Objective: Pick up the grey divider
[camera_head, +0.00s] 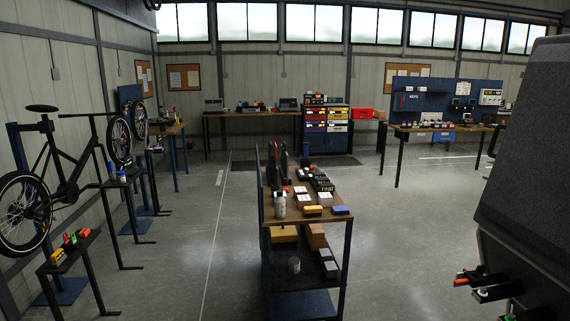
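I cannot make out a thing that is surely the grey divider. A large dark grey, rough-surfaced slab (530,150) leans in at the right edge, very close, and runs out of the frame; I cannot tell what it is. Small grey boxes (329,268) lie on the lower shelf of the middle rack.
A wooden-topped rack (335,217) with small boxes and a grey-white can (280,206) stands mid-floor. A bicycle (65,180) and small stands line the left wall. Benches and a drawer cabinet (327,128) stand at the back. The floor (400,250) is clear right of the rack.

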